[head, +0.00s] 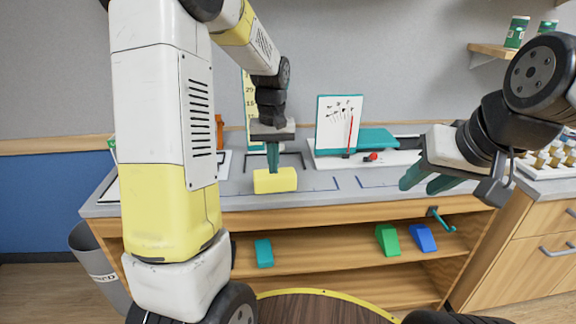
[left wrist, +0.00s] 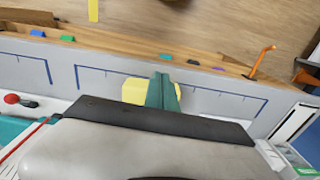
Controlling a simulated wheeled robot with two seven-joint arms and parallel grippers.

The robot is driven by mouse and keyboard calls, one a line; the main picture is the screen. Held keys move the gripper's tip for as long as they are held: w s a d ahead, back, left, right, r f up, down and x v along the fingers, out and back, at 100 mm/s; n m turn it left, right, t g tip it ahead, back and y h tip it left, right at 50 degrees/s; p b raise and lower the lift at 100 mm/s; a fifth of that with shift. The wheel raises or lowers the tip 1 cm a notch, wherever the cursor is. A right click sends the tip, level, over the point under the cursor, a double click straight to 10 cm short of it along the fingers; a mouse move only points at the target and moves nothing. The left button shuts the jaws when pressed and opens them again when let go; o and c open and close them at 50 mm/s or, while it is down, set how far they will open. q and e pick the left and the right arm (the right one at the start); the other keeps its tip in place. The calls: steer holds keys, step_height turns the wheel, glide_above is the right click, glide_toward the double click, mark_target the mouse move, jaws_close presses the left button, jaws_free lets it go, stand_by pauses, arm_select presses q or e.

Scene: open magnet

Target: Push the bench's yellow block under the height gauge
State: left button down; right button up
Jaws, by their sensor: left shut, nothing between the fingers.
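The yellow block (head: 275,181) lies on the grey bench top near its front edge. My left gripper (head: 272,168) points down with its teal fingers together, at the block's far side in the head view; I cannot tell whether they touch it. In the left wrist view the fingers (left wrist: 161,92) overlap part of the yellow block (left wrist: 134,91). A yellow upright scale with numerals (head: 249,100), apparently the height gauge, stands behind my left gripper, which partly hides it. My right gripper (head: 426,182) is open and empty at the bench's right front.
A dial board with a red needle (head: 338,124) and a teal block with a red knob stand back right on the bench (head: 330,201). Dark bracket lines mark its top. Teal (head: 264,253), green (head: 387,240) and blue (head: 423,238) pieces lie on the shelf below. A teal hook (head: 441,219) sticks out front.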

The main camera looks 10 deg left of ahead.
mark_target(274, 190)
arm_select(q)
steer(key=f, duration=0.3)
steer(key=w+f, duration=0.1)
steer(key=f, duration=0.2)
steer(key=w+f, duration=0.1)
steer(key=f, duration=0.2)
steer(key=shift+w+a, duration=0.2)
steer(key=shift+a, duration=0.15)
steer(key=shift+w+a+r, duration=0.1)
steer(key=shift+w+a, duration=0.05)
steer(key=shift+w, duration=0.55)
